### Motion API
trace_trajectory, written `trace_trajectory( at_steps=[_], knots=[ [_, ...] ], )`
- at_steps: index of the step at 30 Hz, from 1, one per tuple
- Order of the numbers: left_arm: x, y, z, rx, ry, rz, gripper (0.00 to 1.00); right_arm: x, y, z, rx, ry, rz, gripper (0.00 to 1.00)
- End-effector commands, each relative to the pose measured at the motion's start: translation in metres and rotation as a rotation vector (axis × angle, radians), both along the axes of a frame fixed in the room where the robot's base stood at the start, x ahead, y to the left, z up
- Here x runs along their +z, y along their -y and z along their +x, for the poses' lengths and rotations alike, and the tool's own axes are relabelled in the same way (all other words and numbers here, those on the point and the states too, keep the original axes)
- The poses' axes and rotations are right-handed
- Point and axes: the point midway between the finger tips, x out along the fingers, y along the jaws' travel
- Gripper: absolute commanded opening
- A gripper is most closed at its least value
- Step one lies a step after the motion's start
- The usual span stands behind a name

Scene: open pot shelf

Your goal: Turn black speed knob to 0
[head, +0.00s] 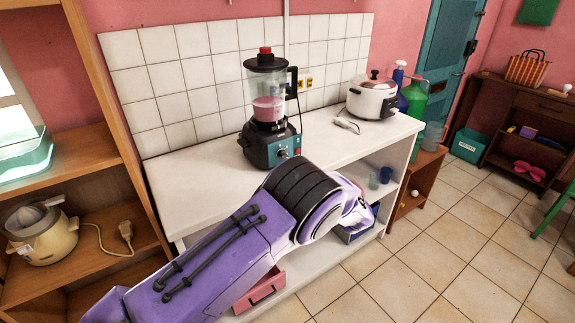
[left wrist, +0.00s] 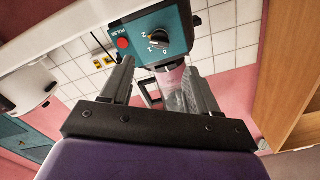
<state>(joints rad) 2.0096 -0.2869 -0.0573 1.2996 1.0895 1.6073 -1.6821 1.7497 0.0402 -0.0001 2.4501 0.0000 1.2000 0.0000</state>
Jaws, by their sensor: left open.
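The blender (head: 262,150) stands upright on the white counter, with a dark base and teal front panel. Its black speed knob (head: 283,153) is on that panel, and it also shows large in the left wrist view (left wrist: 159,39), beside the marks 2, 1 and 0. The knob's exact setting is hard to tell. A red pulse button (left wrist: 123,43) is beside it. My left gripper (left wrist: 160,66) is open and empty, its fingertips apart from the knob, just short of the panel. In the head view my left arm hides its fingers. My right gripper is not in view.
The blender jar (head: 266,92) holds pink liquid and has a red cap. A white cooker (head: 372,98) stands on the right of the counter (head: 190,185), near bottles (head: 414,98). A wooden shelf (head: 98,85) with a yellow juicer (head: 42,234) is on the left.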

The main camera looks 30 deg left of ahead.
Motion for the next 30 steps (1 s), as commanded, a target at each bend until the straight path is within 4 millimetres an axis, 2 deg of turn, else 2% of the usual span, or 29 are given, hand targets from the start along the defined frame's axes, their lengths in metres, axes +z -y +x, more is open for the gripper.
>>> trace_trajectory(
  at_steps=[12,17,25,30],
  knots=[
    [0.002,-0.079,0.031,0.003,-0.003,0.000,0.60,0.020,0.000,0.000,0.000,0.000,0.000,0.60],
    [0.001,-0.093,0.037,0.002,-0.004,0.000,0.60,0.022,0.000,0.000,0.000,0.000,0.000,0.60],
    [0.000,-0.095,0.037,0.001,-0.005,0.001,0.60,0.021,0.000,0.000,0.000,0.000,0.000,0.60],
    [0.000,-0.095,0.037,0.001,-0.005,0.001,0.05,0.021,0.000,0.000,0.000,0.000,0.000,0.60]
  ],
)
